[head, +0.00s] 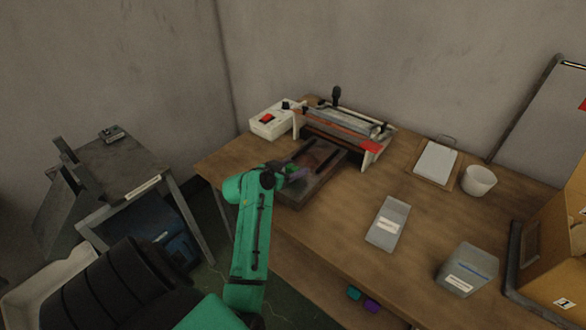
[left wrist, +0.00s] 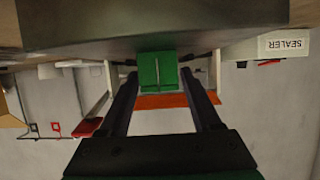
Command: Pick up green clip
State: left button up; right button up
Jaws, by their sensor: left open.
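A green clip (left wrist: 157,70) shows in the left wrist view at the edge of a dark flat surface. The two dark fingers of my left gripper (left wrist: 158,82) stand open on either side of it, with visible gaps. In the head view my left gripper (head: 284,176) is at the near end of the dark fixture (head: 303,192) in front of the sealer. A small green patch (head: 292,169) shows beside it, partly hidden by the gripper. My right gripper is not in view.
The sealer (head: 345,127) and a white control box (head: 270,121) stand behind. Green (head: 354,293) and purple (head: 372,305) pieces show below the table edge.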

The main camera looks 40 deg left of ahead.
aim_at(299, 164)
pick_arm(q)
jog(key=x, duration=0.3)
jog(key=shift+w, duration=0.25)
jog(key=shift+r, duration=0.1)
grip_shut()
